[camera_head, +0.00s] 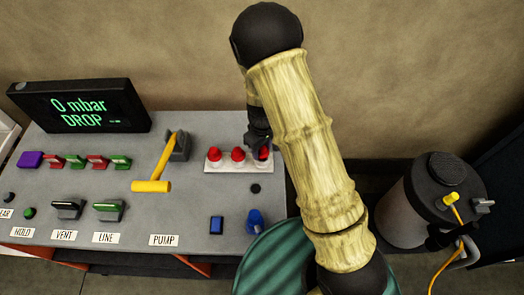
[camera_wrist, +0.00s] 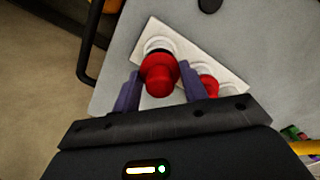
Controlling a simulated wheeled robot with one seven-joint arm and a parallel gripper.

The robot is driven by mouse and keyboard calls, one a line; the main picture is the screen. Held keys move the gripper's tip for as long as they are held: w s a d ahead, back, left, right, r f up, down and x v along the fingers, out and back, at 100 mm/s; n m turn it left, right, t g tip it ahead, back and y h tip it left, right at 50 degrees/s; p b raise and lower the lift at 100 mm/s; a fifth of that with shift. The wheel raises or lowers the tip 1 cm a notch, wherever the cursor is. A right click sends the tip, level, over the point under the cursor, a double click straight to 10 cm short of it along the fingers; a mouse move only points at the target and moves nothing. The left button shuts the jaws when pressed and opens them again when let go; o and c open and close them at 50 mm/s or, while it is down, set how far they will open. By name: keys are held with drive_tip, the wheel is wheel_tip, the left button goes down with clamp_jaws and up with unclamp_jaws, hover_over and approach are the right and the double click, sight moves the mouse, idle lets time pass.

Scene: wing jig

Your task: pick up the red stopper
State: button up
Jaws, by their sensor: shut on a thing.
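Several red stoppers sit in a row on a white rack (camera_head: 238,167) near the right edge of the grey bench. In the head view, the left stopper (camera_head: 213,155) and the middle stopper (camera_head: 237,155) stand free. My gripper (camera_head: 261,151) is at the right-hand one, partly hiding it. In the wrist view, my fingers (camera_wrist: 160,88) are shut on the red stopper (camera_wrist: 158,72), one on each side. A white ring shows just beyond it; I cannot tell whether it is lifted clear. Another red stopper (camera_wrist: 208,83) is beside the right finger, partly hidden.
A yellow lever (camera_head: 160,165) stands left of the rack. A black display (camera_head: 80,107) reads "0 mbar DROP". A blue knob (camera_head: 255,222) and a blue button (camera_head: 216,225) are in front. A grey canister (camera_head: 425,205) stands to the right, off the bench.

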wheel_tip(320, 180, up, 8)
drive_tip(key=shift+b, duration=0.75)
wheel_tip(320, 180, up, 3)
drive_tip(key=shift+r+p, duration=0.1)
drive_tip(key=shift+p, duration=1.15)
drive_tip(key=w+d+f+m+b, duration=0.1)
drive_tip(key=w+d+f+m, duration=0.1)
drive_tip(key=d+f+m, duration=0.6)
drive_tip(key=d+f, duration=0.5)
drive_tip(key=shift+w+d+f+m, duration=0.2)
drive_tip(key=shift+d+f+m, duration=0.05)
drive_tip(key=shift+d+m, duration=0.1)
